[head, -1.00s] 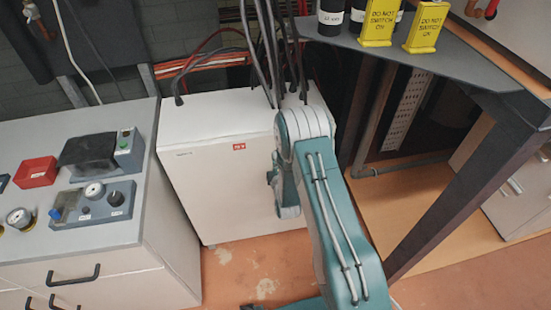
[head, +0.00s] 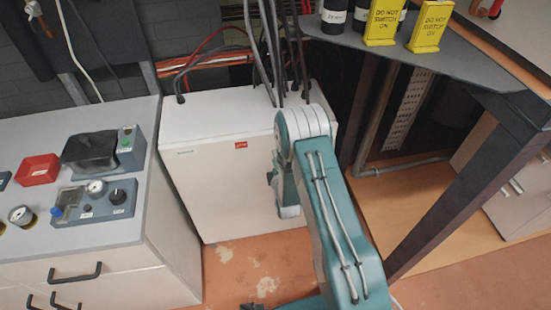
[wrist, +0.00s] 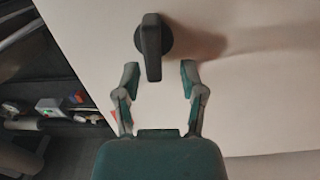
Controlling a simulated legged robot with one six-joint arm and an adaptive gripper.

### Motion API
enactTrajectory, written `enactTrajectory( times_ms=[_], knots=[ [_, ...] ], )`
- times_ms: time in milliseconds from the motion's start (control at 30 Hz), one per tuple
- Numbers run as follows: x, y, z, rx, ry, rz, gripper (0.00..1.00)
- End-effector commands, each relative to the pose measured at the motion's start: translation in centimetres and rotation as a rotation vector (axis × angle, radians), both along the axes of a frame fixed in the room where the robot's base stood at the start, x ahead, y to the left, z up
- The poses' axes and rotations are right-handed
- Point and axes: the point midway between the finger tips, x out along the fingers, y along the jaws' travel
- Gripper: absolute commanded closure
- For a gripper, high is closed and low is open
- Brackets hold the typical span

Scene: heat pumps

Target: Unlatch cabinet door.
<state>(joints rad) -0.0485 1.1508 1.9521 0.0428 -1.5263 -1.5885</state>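The cabinet (head: 215,185) is a white box on the floor in the head view, between the workbench and the dark table. Its front door is closed. In the wrist view a dark latch handle (wrist: 152,45) stands out from the pale cabinet door (wrist: 240,100), its grip pointing down in the picture. My gripper (wrist: 158,78) is open in the wrist view, with one finger on each side below the handle. The handle's lower end reaches to about the gap between the fingertips. I cannot tell whether they touch. In the head view my arm hides the gripper and the latch.
Cables (head: 265,50) enter the cabinet top.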

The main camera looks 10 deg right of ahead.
Motion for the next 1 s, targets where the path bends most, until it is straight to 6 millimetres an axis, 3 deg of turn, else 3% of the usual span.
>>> enactTrajectory(
  times_ms=[267,800,1000],
  knots=[
    [-0.5,-0.2,0.1,0.001,-0.003,-0.004,0.47],
    [-10.3,0.2,-0.1,-0.001,0.002,-0.001,0.47],
    [-11.8,0.2,0.0,-0.001,-0.001,-0.001,0.47]
  ],
)
